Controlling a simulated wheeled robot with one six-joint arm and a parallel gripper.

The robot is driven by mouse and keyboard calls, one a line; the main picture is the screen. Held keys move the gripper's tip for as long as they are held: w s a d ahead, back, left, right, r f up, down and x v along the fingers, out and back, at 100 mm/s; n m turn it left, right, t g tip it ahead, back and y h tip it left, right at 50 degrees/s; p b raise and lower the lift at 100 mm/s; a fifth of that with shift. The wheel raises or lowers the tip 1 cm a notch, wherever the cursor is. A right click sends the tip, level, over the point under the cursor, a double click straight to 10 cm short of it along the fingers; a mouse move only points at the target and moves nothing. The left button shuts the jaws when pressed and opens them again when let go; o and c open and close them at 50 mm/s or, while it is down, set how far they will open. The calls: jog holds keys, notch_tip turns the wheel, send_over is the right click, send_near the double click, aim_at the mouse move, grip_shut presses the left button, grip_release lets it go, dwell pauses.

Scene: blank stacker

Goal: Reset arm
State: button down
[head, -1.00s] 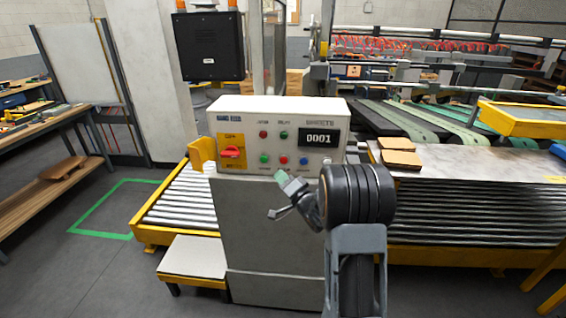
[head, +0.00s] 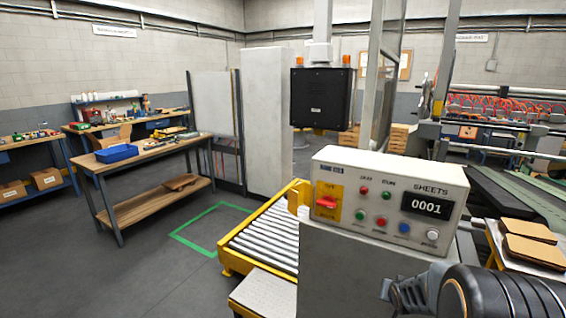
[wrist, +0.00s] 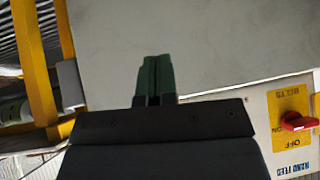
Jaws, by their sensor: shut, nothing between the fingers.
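In the wrist view my gripper (wrist: 155,66) is shut and empty, its green fingers together in front of the grey cabinet face (wrist: 205,50). In the head view my gripper (head: 387,290) shows at the lower right, below the control box and partly hidden by my own dark arm. The control box (head: 330,165) has a counter reading 0001, several coloured buttons and a red rotary switch (head: 326,203) on a yellow plate. That switch also shows at the right of the wrist view (wrist: 297,121), upside down. The fingers look apart from the box, but the distance is hard to tell.
A roller conveyor (head: 262,236) with yellow rails runs beside the cabinet. Brown sheets (head: 535,250) lie on the table at the right. A workbench (head: 150,150) with a blue bin (head: 117,153) stands at the left. The floor (head: 130,270) in front of it is clear.

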jog(key=s+a+r+n+g+y, duration=0.1)
jog(key=s+a+r+n+g, duration=0.1)
jog(key=s+a+r, duration=0.3)
jog(key=s+a+r+n+g+y, duration=0.1)
jog(key=s+a+r+n+g, duration=0.1)
jog(key=s+a+r, duration=0.4)
jog(key=s+a+n, duration=0.1)
jog(key=s+a, duration=0.3)
jog(key=s, duration=0.3)
jog(key=shift+s+y, duration=0.3)
